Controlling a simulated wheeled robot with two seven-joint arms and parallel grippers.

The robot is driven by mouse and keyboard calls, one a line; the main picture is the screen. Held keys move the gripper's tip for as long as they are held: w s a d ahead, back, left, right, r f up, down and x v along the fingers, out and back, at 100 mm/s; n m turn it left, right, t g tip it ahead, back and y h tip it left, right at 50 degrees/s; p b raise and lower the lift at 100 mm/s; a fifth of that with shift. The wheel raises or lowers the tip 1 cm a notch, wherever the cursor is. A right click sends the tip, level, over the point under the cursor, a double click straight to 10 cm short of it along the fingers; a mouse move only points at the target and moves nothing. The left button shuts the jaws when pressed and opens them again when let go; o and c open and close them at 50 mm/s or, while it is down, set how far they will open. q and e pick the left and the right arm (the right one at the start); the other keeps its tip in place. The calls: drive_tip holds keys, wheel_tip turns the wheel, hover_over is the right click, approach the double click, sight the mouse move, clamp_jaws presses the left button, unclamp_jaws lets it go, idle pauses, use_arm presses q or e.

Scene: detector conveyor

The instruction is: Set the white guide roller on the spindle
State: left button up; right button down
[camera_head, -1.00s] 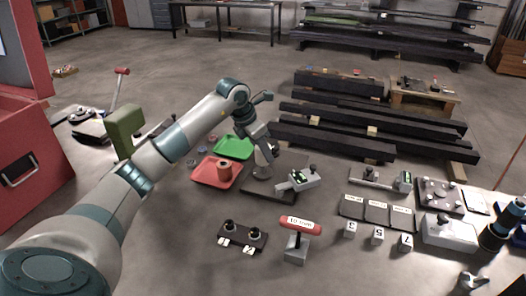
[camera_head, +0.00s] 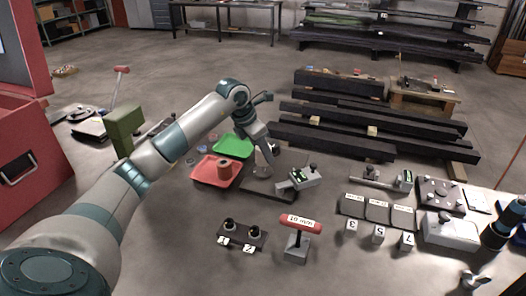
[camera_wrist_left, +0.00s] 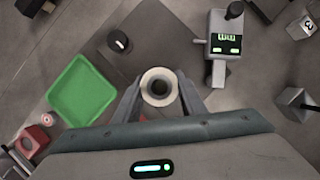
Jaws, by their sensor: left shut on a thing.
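My left gripper (camera_wrist_left: 160,92) is shut on the white guide roller (camera_wrist_left: 147,80), a pale ring with a dark centre hole, seen from above in the left wrist view. In the head view this gripper (camera_head: 263,167) is low over a dark plate (camera_head: 262,190), and the arm and fingers hide most of the roller. The plate also shows in the left wrist view (camera_wrist_left: 165,35), with a black knob (camera_wrist_left: 118,41) standing ahead and left of the roller. I cannot make out the spindle or tell whether the roller touches it. My right gripper is not in view.
A grey device with a green display (camera_head: 304,177) stands close right of the gripper. A red tray (camera_head: 205,178) with a brown spool and a green tray (camera_head: 233,147) lie to the left. A red-handled stand (camera_head: 299,224) and a two-knob block (camera_head: 242,236) are in front.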

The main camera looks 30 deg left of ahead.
use_arm(q)
drive_tip(key=shift+f+b, duration=1.45)
drive_tip(key=shift+f, duration=0.2)
idle(1.8)
drive_tip(key=o, duration=1.8)
wheel_tip(320, 180, up, 9)
drive_tip(key=p, duration=0.4)
drive_tip(key=shift+p, duration=0.4)
